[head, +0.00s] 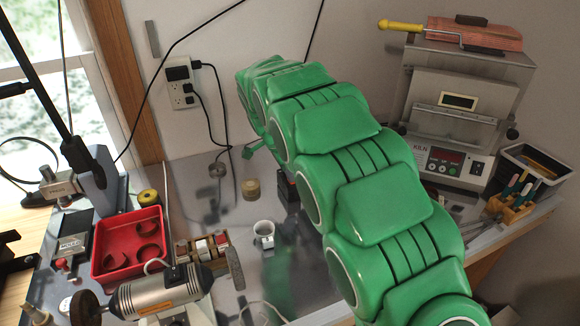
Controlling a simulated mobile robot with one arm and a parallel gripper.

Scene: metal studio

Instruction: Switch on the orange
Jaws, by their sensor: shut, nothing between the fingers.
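My green arm rises from the lower right across the middle of the picture, and its far end bends down near the wall. A small green tip of my gripper (249,152) shows below that end. The rest of the gripper is hidden behind my arm. It is shut and holds nothing. I cannot tell which thing "the orange" means. The grey motor tool (160,292) at lower left has an orange label. An orange-red slab (495,36) lies on top of the kiln (462,115).
A red tray (128,258) and a wooden holder (203,249) stand at left. A white cup (264,236) and tan discs (251,189) stand mid-bench. Cords hang from the wall outlet (183,84). A black bin (531,172) and wooden tool rack (512,208) stand at right.

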